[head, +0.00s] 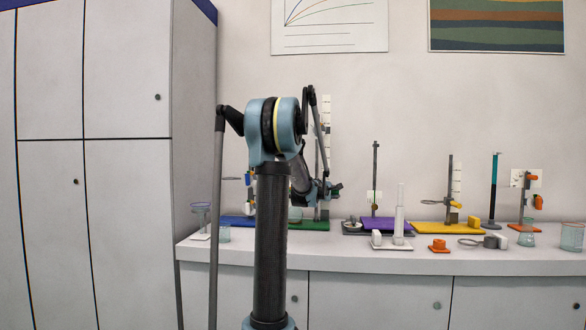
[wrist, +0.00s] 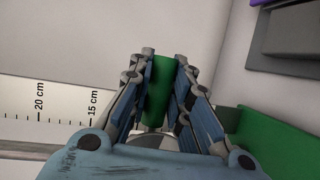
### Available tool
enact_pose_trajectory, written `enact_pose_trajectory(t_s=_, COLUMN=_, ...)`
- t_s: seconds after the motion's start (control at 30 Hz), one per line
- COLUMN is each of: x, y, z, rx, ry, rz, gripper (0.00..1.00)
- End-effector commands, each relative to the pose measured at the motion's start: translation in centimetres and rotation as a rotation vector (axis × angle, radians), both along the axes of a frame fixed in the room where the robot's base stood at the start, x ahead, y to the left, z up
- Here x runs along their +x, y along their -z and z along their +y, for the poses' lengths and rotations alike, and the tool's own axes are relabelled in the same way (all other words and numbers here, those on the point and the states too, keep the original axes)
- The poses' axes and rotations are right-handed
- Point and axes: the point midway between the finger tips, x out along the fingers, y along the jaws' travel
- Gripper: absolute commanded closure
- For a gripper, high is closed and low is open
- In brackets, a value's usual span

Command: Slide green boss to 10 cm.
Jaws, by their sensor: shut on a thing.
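The green boss (wrist: 158,92) shows in the wrist view as an upright green block between the two fingers of my gripper (wrist: 165,58). The fingers are shut on it from both sides. A white scale (wrist: 45,103) lies to the left, with the marks 20 cm and 15 cm readable; its lower marks are hidden by my gripper, so I cannot read the boss's height. The stand's green base (wrist: 262,138) is at the right. In the head view my gripper (head: 328,190) is at the stand, above its green base (head: 310,224) and in front of the tall scale (head: 327,112).
A blue-based stand (head: 237,221) is just left. A purple block (head: 386,224) and a white base with an upright cylinder (head: 399,215) are to the right. Farther right are a yellow-based stand (head: 430,228) and an orange block (head: 438,245). A tall cabinet (head: 125,150) stands left.

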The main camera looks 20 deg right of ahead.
Motion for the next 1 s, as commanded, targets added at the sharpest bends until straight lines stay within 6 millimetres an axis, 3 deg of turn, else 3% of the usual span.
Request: enact_pose_trajectory(t_s=1.0, x=0.0, y=2.4, z=0.0, rx=0.0, ry=0.0, rz=0.0, gripper=1.0)
